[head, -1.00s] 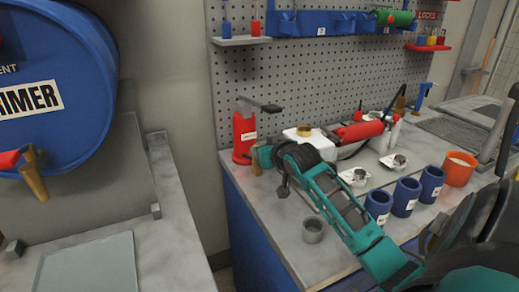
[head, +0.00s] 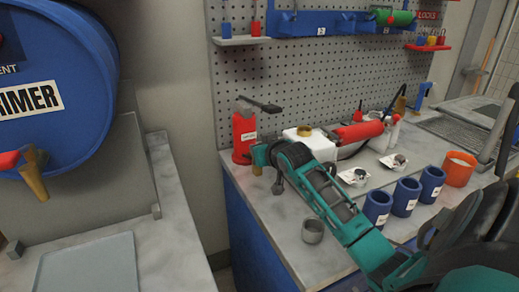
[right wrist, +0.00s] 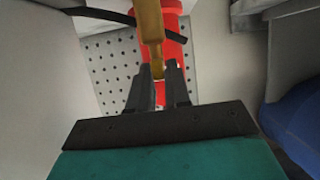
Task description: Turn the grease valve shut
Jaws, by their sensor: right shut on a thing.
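A red grease container (head: 243,136) with a black lever on top stands at the left end of the workbench. My right gripper (head: 262,155) is at its front right side, and a small brass piece (head: 257,170) shows just below the fingers. In the right wrist view, my right gripper (right wrist: 158,85) has its fingertips close together on the end of a brass valve part (right wrist: 149,28). The red container (right wrist: 172,22) is behind it. The fingers partly hide the held end, so I cannot tell the valve's exact angle. My left gripper is not in view.
A blue drum (head: 60,95) with a red-handled brass tap (head: 33,172) is at the left. The bench holds a white jar (head: 310,142), a red tool (head: 360,130), blue cups (head: 377,207), an orange cup (head: 459,169) and a grey ring (head: 313,231). A pegboard stands behind.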

